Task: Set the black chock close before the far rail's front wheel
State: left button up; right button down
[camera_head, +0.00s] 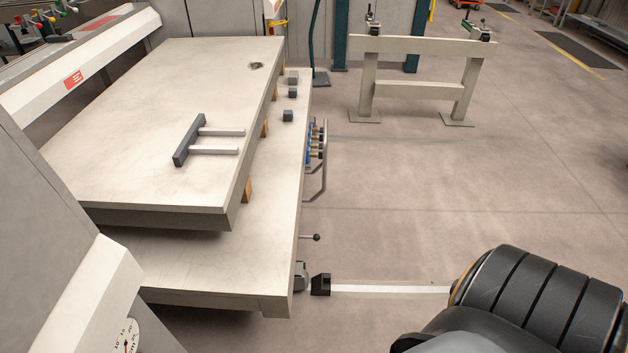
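A black wedge-shaped chock (320,285) stands on the floor at the near end of the lower table, close in front of a grey wheel (301,276), at the left end of the pale near rail (390,290). Several small dark blocks lie along the lower table's right edge: a near one (288,116), a middle one (292,93) and a greyer far one (292,78). I cannot tell if one is a chock. A thin line across the floor (420,137) may be the far rail; no wheel is clear there. Neither gripper shows.
The upper plate (160,100) carries a dark bar with two pale prongs (215,141). It rests on wooden spacers over the lower table (265,240). A handle (322,180) and a knobbed lever (315,237) stick out right. A beige stand (420,75) is behind. The floor between is clear.

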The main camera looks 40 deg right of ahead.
aim_at(321, 284)
jog(key=l+u, duration=0.4)
jog(key=l, duration=0.35)
jog(key=l+u, duration=0.4)
jog(key=l, duration=0.4)
